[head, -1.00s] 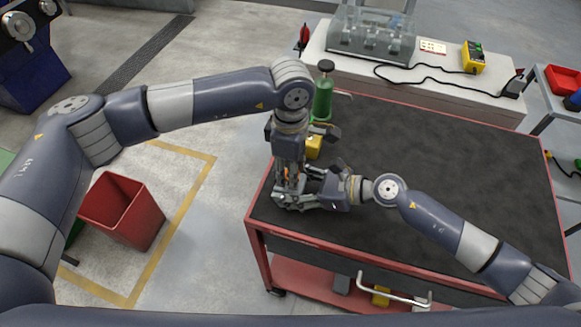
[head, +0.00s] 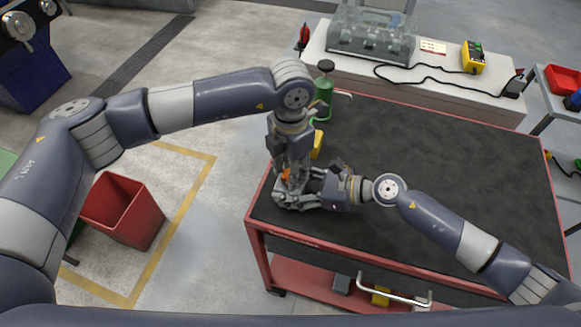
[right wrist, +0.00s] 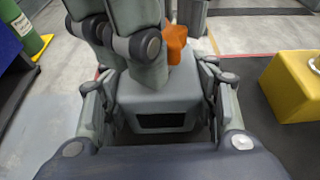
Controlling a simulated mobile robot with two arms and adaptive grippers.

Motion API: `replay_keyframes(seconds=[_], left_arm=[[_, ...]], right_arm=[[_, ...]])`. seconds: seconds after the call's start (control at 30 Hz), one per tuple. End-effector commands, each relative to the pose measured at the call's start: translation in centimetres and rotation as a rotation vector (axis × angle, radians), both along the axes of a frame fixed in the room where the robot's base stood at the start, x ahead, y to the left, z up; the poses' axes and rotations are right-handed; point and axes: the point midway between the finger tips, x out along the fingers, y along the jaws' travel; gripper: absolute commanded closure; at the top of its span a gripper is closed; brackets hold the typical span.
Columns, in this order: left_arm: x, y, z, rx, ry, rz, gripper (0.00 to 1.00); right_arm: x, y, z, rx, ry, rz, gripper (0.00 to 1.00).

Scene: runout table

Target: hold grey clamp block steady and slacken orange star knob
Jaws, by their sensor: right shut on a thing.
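The grey clamp block (right wrist: 158,103) sits at the table's near left corner and fills the middle of the right wrist view. My right gripper (right wrist: 160,112) is shut on it, with a finger on each side. In the head view this gripper (head: 296,198) lies low over the corner. The orange star knob (right wrist: 176,42) stands on top of the block; a bit of it shows in the head view (head: 287,175). My left gripper (head: 289,172) points down at the knob from above. Its fingers partly hide the knob, and I cannot tell whether they grip it.
A yellow block (right wrist: 295,85) stands on the dark tabletop (head: 430,170) behind the grippers. A green bottle (head: 323,92) stands beyond it at the table's far left. The table's middle and right are clear. A red bin (head: 122,210) is on the floor at left.

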Motion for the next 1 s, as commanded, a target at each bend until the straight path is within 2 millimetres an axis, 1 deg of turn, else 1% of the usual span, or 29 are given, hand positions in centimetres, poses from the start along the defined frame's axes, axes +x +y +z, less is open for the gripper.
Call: replay_keyframes(seconds=[0.7, 1.0], left_arm=[[0.08, -0.04, 0.06, -0.002, -0.002, 0.680, 0.89], [0.10, -0.03, 0.05, -0.002, -0.002, 0.942, 0.89]], right_arm=[[-0.17, 0.03, -0.15, -0.002, 0.002, 0.004, 0.89], [-0.18, 0.04, -0.15, -0.002, 0.002, 0.004, 0.89]])
